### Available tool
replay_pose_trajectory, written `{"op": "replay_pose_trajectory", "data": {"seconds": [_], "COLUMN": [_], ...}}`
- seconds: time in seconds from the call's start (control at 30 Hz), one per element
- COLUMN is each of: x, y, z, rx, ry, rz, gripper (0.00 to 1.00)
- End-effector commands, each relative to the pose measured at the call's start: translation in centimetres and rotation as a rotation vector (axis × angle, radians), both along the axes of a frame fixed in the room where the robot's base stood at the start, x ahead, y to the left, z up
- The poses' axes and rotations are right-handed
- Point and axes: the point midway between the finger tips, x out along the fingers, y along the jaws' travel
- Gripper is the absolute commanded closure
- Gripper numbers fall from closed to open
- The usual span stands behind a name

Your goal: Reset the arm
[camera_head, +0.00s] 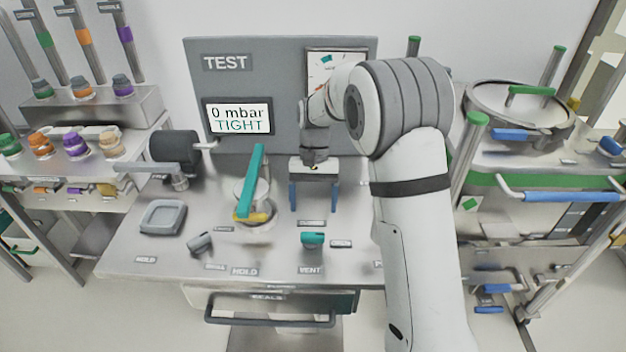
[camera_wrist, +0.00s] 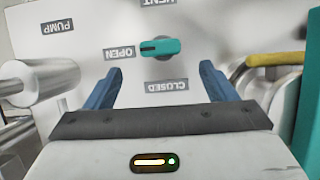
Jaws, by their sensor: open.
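My gripper (camera_head: 314,196) hangs over the back middle of the metal bench, its blue fingers apart and pointing down with nothing between them. In the wrist view the two blue fingers (camera_wrist: 160,85) stand wide apart, with the teal vent knob (camera_wrist: 160,47) beyond them. The knob's handle lies along the side marked OPEN. In the head view the vent knob (camera_head: 313,239) sits in front of my gripper and apart from it. My arm reaches in from the lower right and hides part of the bench.
A clamp with a teal lever (camera_head: 250,180) and yellow tip stands left of my gripper. The TEST panel (camera_head: 235,85) behind has a display (camera_head: 238,119) reading "0 mbar TIGHT". A grey tray (camera_head: 163,217) lies left. A lidded vessel (camera_head: 520,108) stands right.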

Motion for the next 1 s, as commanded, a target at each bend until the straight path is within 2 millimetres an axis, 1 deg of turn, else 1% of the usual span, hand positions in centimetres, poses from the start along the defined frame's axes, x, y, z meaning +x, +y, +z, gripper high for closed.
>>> {"op": "replay_pose_trajectory", "data": {"seconds": [0.17, 0.27, 0.37, 0.5, 0.57, 0.7, 0.83, 1.0], "x": [-0.1, -0.8, -2.2, -5.2, -6.7, -10.2, -13.9, -18.6], "y": [-0.2, -1.0, -2.6, -5.3, -6.4, -8.7, -10.7, -12.8], "z": [0.3, 1.6, 3.7, 6.9, 8.0, 10.0, 11.2, 11.6], "rx": [0.002, 0.007, 0.015, 0.025, 0.028, 0.028, 0.023, 0.006], "ry": [-0.007, -0.035, -0.090, -0.188, -0.228, -0.322, -0.414, -0.528], "rz": [0.000, 0.000, -0.002, 0.002, 0.004, 0.010, 0.016, 0.030], "gripper": [0.22, 0.22, 0.22, 0.22, 0.22, 0.22, 0.22, 0.22]}}
